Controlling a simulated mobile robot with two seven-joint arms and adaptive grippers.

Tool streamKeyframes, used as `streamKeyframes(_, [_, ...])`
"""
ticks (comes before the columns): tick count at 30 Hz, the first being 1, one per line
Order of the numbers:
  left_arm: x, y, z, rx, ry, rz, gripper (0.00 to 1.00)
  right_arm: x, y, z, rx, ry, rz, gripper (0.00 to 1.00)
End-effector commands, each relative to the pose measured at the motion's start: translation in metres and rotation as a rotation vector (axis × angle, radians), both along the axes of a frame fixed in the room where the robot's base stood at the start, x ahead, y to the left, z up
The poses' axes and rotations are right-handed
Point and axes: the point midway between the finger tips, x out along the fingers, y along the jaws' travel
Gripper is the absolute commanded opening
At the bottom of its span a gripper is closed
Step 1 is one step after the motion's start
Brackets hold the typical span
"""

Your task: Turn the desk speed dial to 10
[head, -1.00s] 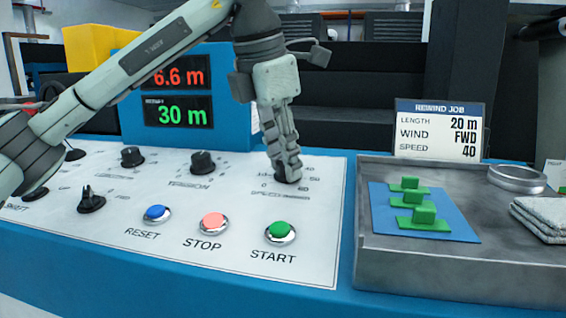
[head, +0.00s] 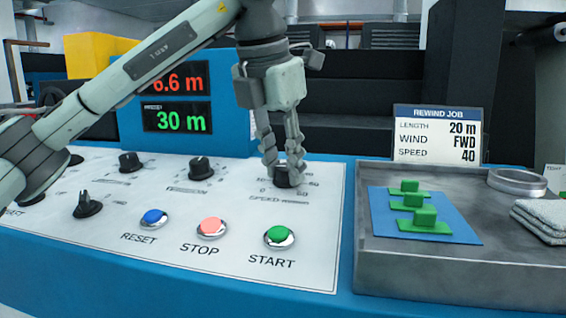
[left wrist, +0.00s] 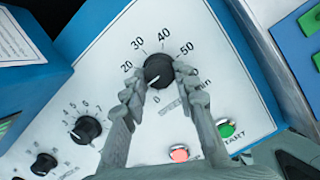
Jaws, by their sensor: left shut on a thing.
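The black speed dial (head: 284,181) stands on the white panel above the word SPEED. My left gripper (head: 283,172) points down at it with one finger on each side, shut on the knob. The left wrist view shows the dial (left wrist: 158,69) between the fingertips (left wrist: 160,80). The numbers 20, 30, 40, 50 and 0 show around it; the 10 is hidden behind a finger. A pale mark shows on the knob's lower left edge, on the side between 0 and 20. My right gripper is not in view.
The green START button (head: 279,236), red STOP button (head: 212,227) and blue RESET button (head: 154,217) lie in front of the dial. Another black knob (head: 201,166) stands to its left. A grey metal tray (head: 460,285) is at the right, beneath the job card (head: 438,133).

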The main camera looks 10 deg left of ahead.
Motion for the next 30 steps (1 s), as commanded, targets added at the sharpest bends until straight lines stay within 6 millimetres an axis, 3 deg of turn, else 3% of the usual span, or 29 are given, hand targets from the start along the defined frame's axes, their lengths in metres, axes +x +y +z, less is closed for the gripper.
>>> streamKeyframes(3, [0.0, 0.0, 0.001, -0.001, -0.002, 0.001, 0.0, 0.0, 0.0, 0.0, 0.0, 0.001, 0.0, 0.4])
streamKeyframes(4, [0.0, 0.0, 0.001, -0.001, -0.002, 0.001, 0.32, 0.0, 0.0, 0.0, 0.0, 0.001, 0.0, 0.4])
streamKeyframes(8, [0.0, 0.0, 0.001, -0.001, -0.002, 0.0, 0.48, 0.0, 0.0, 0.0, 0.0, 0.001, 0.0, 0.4])
streamKeyframes(20, [-0.002, 0.0, 0.007, -0.001, -0.003, 0.0, 0.49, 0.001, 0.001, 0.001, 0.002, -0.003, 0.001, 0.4])
streamKeyframes(30, [-0.023, 0.006, 0.072, -0.001, -0.007, 0.002, 0.49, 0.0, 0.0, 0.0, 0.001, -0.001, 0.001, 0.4])
